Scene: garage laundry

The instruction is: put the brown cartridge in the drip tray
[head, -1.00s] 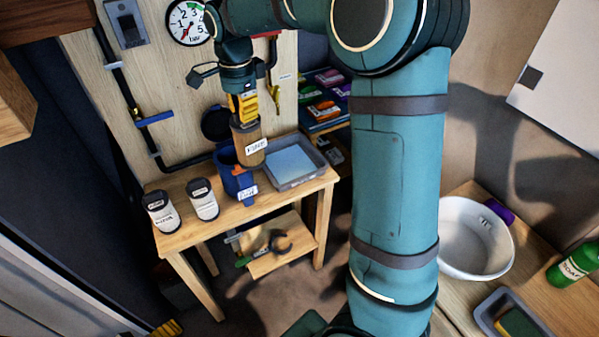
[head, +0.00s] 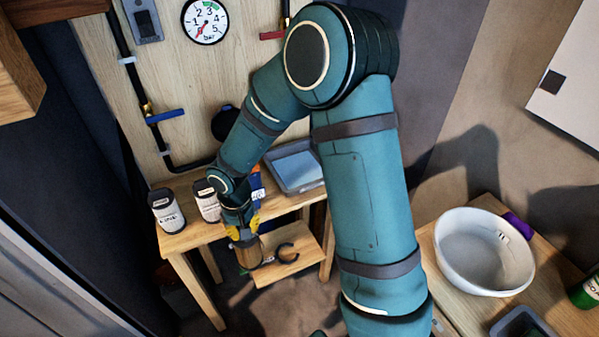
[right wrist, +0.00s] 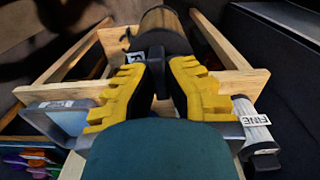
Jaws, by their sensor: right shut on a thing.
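My right gripper (head: 240,228) is shut on the brown cartridge (head: 247,254) and holds it pointing down, in front of the bench's front edge in the head view. In the right wrist view the yellow fingers (right wrist: 160,75) grip the cartridge (right wrist: 160,28), which has a white label partly hidden by a finger. The grey drip tray (head: 308,186) with a pale blue inside lies on the bench, behind and to the right of the gripper. It shows at the left of the right wrist view (right wrist: 48,108). My left gripper is not in view.
White canisters with dark caps (head: 167,213) stand on the bench's left; one is partly behind my arm. A blue housing (head: 257,180) is mostly hidden by my arm. A wooden shelf (head: 290,262) with a dark ring sits below. A white basin (head: 484,262) stands at the right.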

